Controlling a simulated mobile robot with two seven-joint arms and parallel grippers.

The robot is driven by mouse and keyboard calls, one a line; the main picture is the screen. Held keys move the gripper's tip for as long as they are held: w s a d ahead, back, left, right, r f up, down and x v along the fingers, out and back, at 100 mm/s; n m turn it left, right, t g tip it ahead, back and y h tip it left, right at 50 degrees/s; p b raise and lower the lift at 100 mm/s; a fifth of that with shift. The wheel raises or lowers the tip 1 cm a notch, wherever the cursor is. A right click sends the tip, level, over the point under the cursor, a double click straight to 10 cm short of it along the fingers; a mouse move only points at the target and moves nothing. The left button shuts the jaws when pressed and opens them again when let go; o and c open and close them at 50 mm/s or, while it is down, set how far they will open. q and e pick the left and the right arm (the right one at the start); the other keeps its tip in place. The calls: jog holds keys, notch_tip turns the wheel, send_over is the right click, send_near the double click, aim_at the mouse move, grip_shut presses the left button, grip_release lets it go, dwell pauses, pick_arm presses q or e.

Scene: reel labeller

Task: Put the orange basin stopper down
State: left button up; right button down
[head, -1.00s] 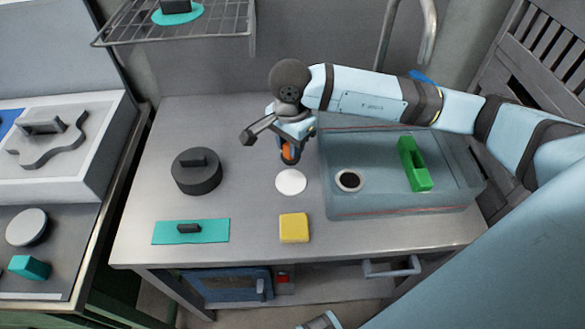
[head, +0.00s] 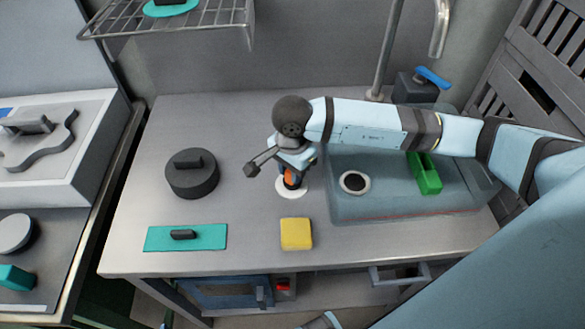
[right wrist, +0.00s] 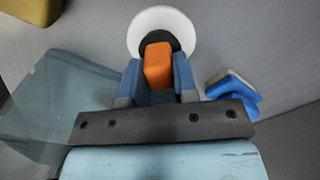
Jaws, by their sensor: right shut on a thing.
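The orange basin stopper (right wrist: 158,66) has an orange grip above a dark round base. My right gripper (right wrist: 157,85) is shut on the orange grip, with a finger on each side. In the head view the gripper (head: 290,180) points down, and a little of the orange stopper (head: 289,175) shows between its fingers. The stopper is over a flat white disc (head: 281,190) on the counter, left of the basin. The white disc (right wrist: 160,14) shows around the dark base. I cannot tell whether the base touches it. My left gripper is out of view.
The sunken basin (head: 345,212) has a drain hole (head: 354,182) and a green block (head: 428,178). A yellow block (head: 296,234), teal plate (head: 210,238) and dark round lid (head: 193,178) lie on the counter. A blue-and-white object (right wrist: 235,92) is near the gripper.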

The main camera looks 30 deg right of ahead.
jog(key=c, duration=0.9)
grip_release()
jog(key=shift+w+f, duration=0.1)
jog(key=shift+f, duration=0.1)
notch_tip(320, 180, up, 12)
jog(key=shift+r, duration=0.25)
jog(key=shift+f, duration=0.1)
